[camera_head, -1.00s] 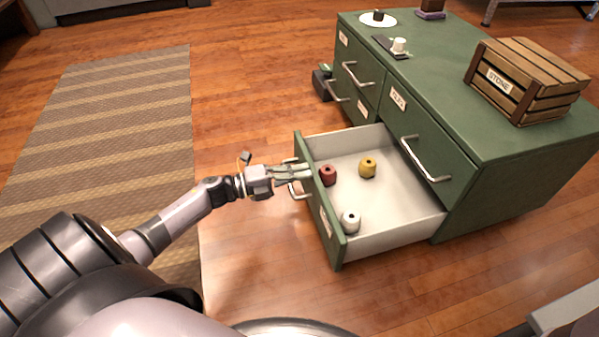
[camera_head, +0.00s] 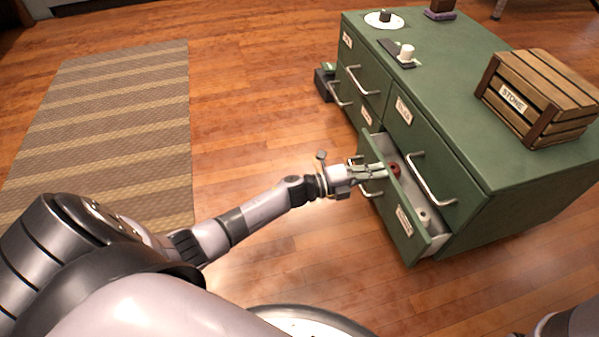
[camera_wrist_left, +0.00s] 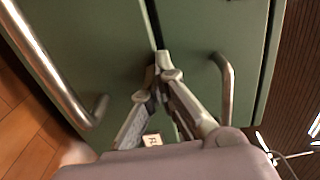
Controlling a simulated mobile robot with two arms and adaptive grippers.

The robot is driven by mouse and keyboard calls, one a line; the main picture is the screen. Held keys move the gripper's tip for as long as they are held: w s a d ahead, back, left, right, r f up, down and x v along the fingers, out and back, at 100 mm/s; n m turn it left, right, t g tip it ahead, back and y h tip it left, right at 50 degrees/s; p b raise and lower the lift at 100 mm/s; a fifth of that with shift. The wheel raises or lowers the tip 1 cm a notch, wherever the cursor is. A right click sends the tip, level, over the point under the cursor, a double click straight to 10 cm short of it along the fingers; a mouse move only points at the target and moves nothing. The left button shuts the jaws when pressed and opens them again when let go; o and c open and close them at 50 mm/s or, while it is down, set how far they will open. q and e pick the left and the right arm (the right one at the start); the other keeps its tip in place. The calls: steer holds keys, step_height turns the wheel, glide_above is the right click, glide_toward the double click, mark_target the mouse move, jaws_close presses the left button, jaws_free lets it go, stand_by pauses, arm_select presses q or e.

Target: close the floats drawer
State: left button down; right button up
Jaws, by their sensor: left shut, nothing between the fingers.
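The floats drawer (camera_head: 398,213) is the lower right drawer of the green cabinet (camera_head: 505,140). It stands partly open, with a narrow strip of its white inside showing. My right gripper is not in view.
A drawer with a metal handle (camera_head: 431,180) is shut above the open one. A wooden crate (camera_head: 540,95) labelled STONE sits on the cabinet top. A dark object (camera_head: 324,84) is at the cabinet's left end. A striped rug (camera_head: 110,120) lies on the wooden floor at left.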

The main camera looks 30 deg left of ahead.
arm_select(q)
steer(key=shift+x, duration=1.4)
steer(key=shift+a, duration=0.1)
